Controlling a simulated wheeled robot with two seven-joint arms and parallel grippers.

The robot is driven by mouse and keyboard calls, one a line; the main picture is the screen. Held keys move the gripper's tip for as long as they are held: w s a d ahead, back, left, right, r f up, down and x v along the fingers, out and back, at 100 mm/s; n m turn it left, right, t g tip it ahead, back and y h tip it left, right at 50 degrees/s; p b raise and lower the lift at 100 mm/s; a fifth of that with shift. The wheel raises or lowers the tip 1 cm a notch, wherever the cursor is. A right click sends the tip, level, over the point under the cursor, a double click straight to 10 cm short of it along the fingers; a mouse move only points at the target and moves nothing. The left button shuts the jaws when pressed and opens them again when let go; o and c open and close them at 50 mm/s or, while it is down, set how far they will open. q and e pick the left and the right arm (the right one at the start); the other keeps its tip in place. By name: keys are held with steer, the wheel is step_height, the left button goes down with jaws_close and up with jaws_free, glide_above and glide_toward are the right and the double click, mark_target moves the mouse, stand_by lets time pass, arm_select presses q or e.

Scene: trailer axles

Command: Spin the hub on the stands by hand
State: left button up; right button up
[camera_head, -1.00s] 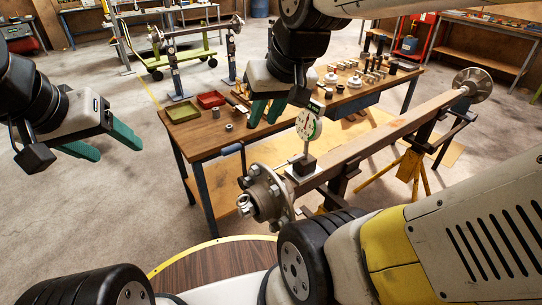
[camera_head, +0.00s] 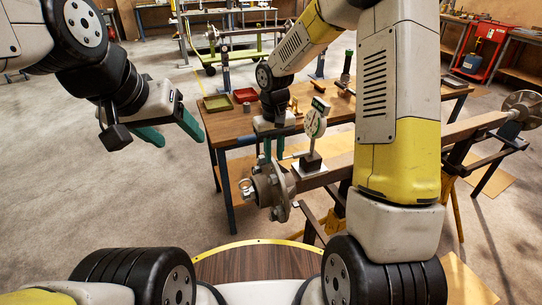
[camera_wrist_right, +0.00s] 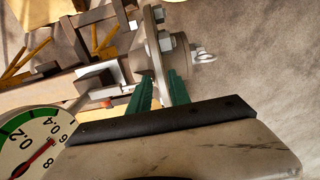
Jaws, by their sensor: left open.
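The hub (camera_head: 264,188), with a round studded flange (camera_head: 284,196), sits on the near end of a square axle beam (camera_head: 335,168). My right gripper (camera_head: 274,158) points down at the flange's top edge, its green fingers a little apart. In the right wrist view the flange (camera_wrist_right: 158,30) passes by the fingertips (camera_wrist_right: 160,75); I cannot tell whether they touch or pinch it. A dial gauge (camera_head: 315,118) stands on the beam beside the hub. My left gripper (camera_head: 175,138) is open and empty, left of the table, away from the hub.
A wooden workbench (camera_head: 232,125) with a green tray (camera_head: 217,103) and a red tray (camera_head: 245,95) stands behind the hub. A yellow stand (camera_head: 456,212) supports the beam at right. The dial gauge face (camera_wrist_right: 25,140) is close to my right gripper. Open floor lies left.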

mark_target(274, 170)
step_height(274, 170, down, 7)
steer(key=shift+r, duration=0.15)
jaws_close()
steer(key=shift+r, duration=0.1)
stand_by(1.4)
